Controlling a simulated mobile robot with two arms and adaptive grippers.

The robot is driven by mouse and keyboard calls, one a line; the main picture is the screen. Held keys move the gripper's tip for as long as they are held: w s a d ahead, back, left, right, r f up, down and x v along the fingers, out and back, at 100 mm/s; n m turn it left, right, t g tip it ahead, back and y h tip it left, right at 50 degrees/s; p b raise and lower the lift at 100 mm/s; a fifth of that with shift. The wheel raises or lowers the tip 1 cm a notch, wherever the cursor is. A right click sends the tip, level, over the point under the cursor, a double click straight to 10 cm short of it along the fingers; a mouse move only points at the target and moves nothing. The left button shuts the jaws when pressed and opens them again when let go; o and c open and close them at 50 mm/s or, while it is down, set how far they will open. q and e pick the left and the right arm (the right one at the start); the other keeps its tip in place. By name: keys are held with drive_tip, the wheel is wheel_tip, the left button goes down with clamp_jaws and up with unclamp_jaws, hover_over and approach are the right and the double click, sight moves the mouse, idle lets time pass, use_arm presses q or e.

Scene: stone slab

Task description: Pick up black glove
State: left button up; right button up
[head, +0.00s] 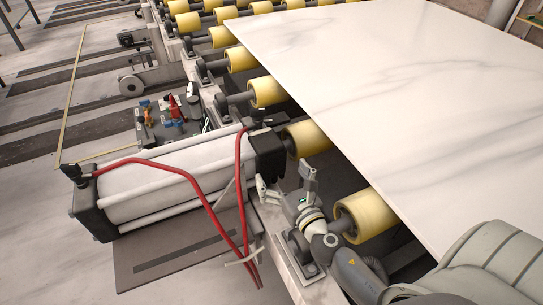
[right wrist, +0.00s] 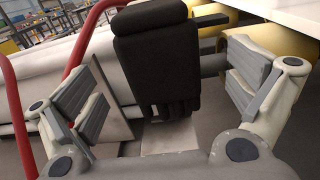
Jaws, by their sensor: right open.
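The block's lower edge looks notched. No contact between fingers and block can be seen. My left gripper is not in view.
A large white stone slab (head: 420,80) rests on yellow rollers (head: 366,214) at the right. The white cylinder (head: 160,178) carries looping red hoses (head: 200,186). Small red, blue and dark items lie on a tray (head: 168,122) behind it. Open floor (head: 50,265) is at left.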

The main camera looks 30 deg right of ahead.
sight(273, 162)
drive_tip(key=shift+w+r+p, duration=0.2)
drive_tip(key=shift+w+p, duration=0.1)
drive_tip(key=shift+w, duration=0.9)
drive_tip(key=shift+w+f, duration=0.15)
drive_tip(key=shift+w, duration=2.1)
drive_tip(key=shift+d, duration=0.1)
drive_tip(key=c, duration=1)
drive_tip(key=shift+o, duration=0.2)
drive_tip(key=shift+s+p, duration=0.1)
drive_tip(key=shift+p, duration=0.2)
